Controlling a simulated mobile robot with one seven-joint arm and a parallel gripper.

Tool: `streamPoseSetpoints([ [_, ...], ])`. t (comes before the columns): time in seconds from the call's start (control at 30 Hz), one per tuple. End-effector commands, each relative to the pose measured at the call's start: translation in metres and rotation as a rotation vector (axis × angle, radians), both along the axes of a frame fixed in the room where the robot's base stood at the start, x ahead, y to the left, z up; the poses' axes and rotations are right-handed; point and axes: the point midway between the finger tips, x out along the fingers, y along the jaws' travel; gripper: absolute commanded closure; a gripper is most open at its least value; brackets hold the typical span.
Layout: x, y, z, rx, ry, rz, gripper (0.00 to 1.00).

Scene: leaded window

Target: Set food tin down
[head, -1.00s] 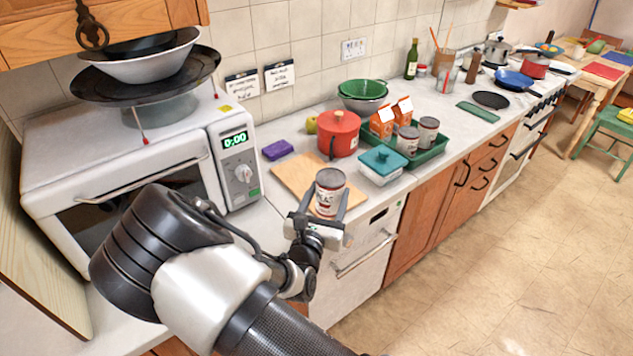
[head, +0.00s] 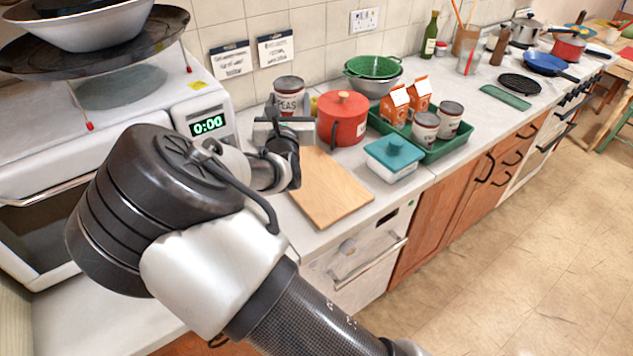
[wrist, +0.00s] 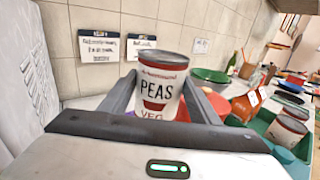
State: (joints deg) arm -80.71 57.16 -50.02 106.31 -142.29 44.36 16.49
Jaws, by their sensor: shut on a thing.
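The food tin (head: 289,92), labelled PEAS, is upright with a grey lid, near the tiled wall between the microwave and the red pot. It also shows large in the wrist view (wrist: 160,88), between the two fingers. My gripper (head: 284,108) is shut on the tin from its near side. In the head view my gripper's body hides the tin's lower part, so I cannot tell whether its base touches the worktop.
A red pot (head: 342,118) stands close to the right of the tin. A bare wooden board (head: 331,190) lies in front. The microwave (head: 190,100) is at left. A teal-lidded dish (head: 393,158) and a green tray (head: 440,152) with tins and cartons stand at right.

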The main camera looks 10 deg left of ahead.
Motion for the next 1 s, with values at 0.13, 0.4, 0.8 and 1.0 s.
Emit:
streamPoseSetpoints([
  [0.13,0.001,-0.001,-0.018,0.001,-0.004,-0.002,0.81],
  [0.4,0.001,0.0,-0.061,-0.003,-0.004,0.0,0.81],
  [0.8,0.001,-0.001,-0.109,-0.001,-0.004,-0.001,0.81],
  [1.0,0.001,-0.001,-0.115,0.003,-0.005,-0.002,0.81],
])
